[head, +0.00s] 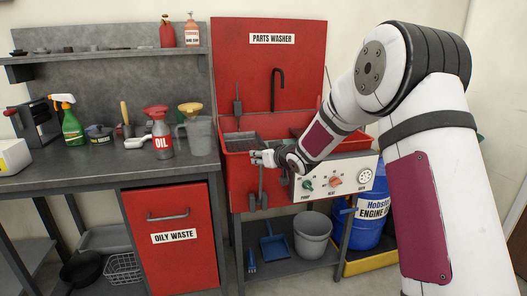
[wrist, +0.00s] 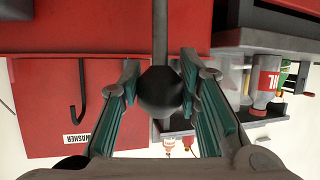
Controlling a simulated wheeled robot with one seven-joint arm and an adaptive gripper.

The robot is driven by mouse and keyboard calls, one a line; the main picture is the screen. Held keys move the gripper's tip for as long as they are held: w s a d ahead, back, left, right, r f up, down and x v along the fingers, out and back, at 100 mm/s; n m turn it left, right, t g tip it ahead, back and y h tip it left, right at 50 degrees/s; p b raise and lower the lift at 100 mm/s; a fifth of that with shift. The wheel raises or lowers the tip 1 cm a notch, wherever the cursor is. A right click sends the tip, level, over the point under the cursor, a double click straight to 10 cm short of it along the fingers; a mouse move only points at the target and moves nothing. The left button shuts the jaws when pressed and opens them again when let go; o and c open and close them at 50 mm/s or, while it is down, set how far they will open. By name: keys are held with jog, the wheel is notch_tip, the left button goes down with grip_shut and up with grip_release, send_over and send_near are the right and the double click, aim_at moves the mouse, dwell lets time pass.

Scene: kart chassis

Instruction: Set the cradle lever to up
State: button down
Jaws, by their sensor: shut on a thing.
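The parts washer (head: 226,178) is a red tub with a raised red lid, standing right of the workbench. My gripper (head: 258,158) is at the left front of the tub. The cradle lever (head: 261,183) is a thin grey rod that rises from a grey pivot at the tub's front to my gripper. In the wrist view, which is upside down, the lever's dark round knob (wrist: 160,92) sits between the green-padded fingers of my gripper (wrist: 160,100). My gripper is shut on this knob. In the head view my gripper hides the knob.
A control panel (head: 335,181) with knobs is just right of my gripper. A black hook (head: 277,88) shows against the lid. The workbench (head: 90,170) on the left holds an oil can (head: 162,142) and bottles. A bucket (head: 312,235) stands on the shelf below.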

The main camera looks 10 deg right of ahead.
jog(key=p, duration=0.1)
jog(key=w+p, duration=0.1)
jog(key=shift+w+a+r+g+p, duration=0.1)
jog(key=shift+a+r+g+p, duration=0.05)
jog(key=shift+r+g+p, duration=0.15)
jog(key=shift+w+f+p, duration=0.1)
jog(key=shift+w+p, duration=0.2)
jog(key=shift+p, duration=0.3)
jog(key=c, duration=1.2)
grip_release()
jog(key=shift+o, duration=0.2)
jog(key=v, duration=1.2)
jog(key=shift+w, duration=0.1)
